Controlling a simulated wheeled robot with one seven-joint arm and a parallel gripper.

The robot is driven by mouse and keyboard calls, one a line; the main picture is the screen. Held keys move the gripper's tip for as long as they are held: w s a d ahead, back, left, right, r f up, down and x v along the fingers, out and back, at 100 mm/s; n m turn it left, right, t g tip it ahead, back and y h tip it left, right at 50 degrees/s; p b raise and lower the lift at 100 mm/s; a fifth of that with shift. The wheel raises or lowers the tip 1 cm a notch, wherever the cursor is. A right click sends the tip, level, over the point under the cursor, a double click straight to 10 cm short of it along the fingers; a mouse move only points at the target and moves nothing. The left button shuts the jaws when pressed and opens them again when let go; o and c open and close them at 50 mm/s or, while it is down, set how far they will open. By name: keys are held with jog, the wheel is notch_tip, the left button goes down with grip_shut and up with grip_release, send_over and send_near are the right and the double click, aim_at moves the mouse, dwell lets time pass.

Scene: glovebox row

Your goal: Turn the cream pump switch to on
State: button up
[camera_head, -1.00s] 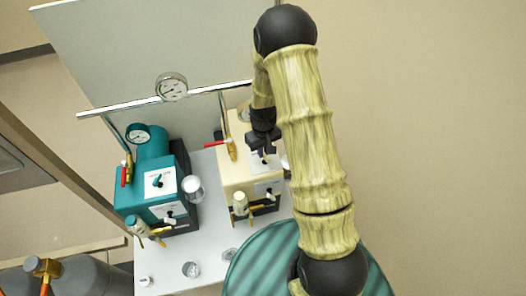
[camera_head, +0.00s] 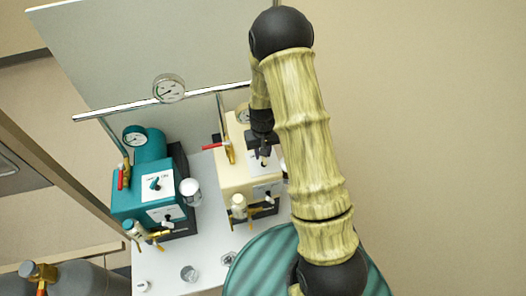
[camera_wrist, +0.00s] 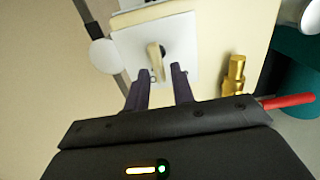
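The cream pump (camera_head: 234,178) stands on the white bench, right of the teal pump. In the wrist view its switch lever (camera_wrist: 156,60) is a small cream-tan knob upright on a white plate (camera_wrist: 182,42). My gripper (camera_wrist: 160,72) is open, its two dark fingers apart. The lever stands between and just ahead of the fingertips; I cannot tell if either finger touches it. In the head view my gripper (camera_head: 263,152) is over the pump's top plate and partly hides the switch.
The teal pump (camera_head: 150,188) has its own switch and gauge. A red-handled brass valve (camera_head: 228,150) rises beside the cream pump, under a metal rail (camera_head: 130,106). Grey cylinders (camera_head: 85,280) are at lower left.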

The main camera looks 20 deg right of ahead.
jog(key=shift+o, duration=0.4)
jog(key=shift+r, duration=0.15)
notch_tip(320, 180, up, 17)
jog(key=b, duration=0.3)
dwell(0.3)
jog(key=shift+s, duration=0.1)
jog(key=s+t, duration=0.2)
jog(key=s, duration=1.3)
jog(key=shift+s+f+t, duration=0.2)
jog(key=shift+f+t, duration=0.1)
jog(key=shift+f, duration=0.15)
